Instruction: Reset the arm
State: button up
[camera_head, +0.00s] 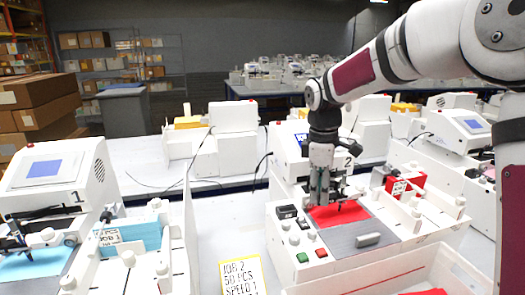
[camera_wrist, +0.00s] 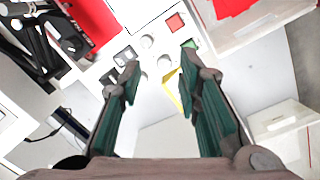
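My gripper (camera_head: 320,195) hangs down over the left side of the plotter marked 2 (camera_head: 290,150) in the head view. In the wrist view my gripper (camera_wrist: 160,66) has its two green-padded fingers apart, with nothing between them. Below it in the wrist view is the white control panel with knobs, a red button (camera_wrist: 175,22) and a green button partly behind a fingertip. A red sheet (camera_head: 340,214) lies on the plotter's bed. How high the fingertips are above the panel is hard to tell.
A grey plate with a handle (camera_head: 368,239) lies at the bed's front. A white tray (camera_head: 375,275) with red in it stands in front. A yellow-edged job card (camera_head: 241,277) is at its left. Plotter 1 (camera_head: 55,175) stands at the left, with blue sheets.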

jog(key=s+r+m+t, duration=0.1)
jog(key=s+r+m, duration=0.25)
jog(key=s, duration=0.45)
jog(key=s+r+m+t, duration=0.1)
jog(key=s+r+m, duration=0.2)
jog(key=s+r, duration=0.35)
jog(key=s+f+m+t, duration=0.2)
jog(key=s+m, duration=0.5)
jog(key=s, duration=0.8)
jog(key=shift+d+f+t+y, duration=0.4)
jog(key=shift+f, duration=0.25)
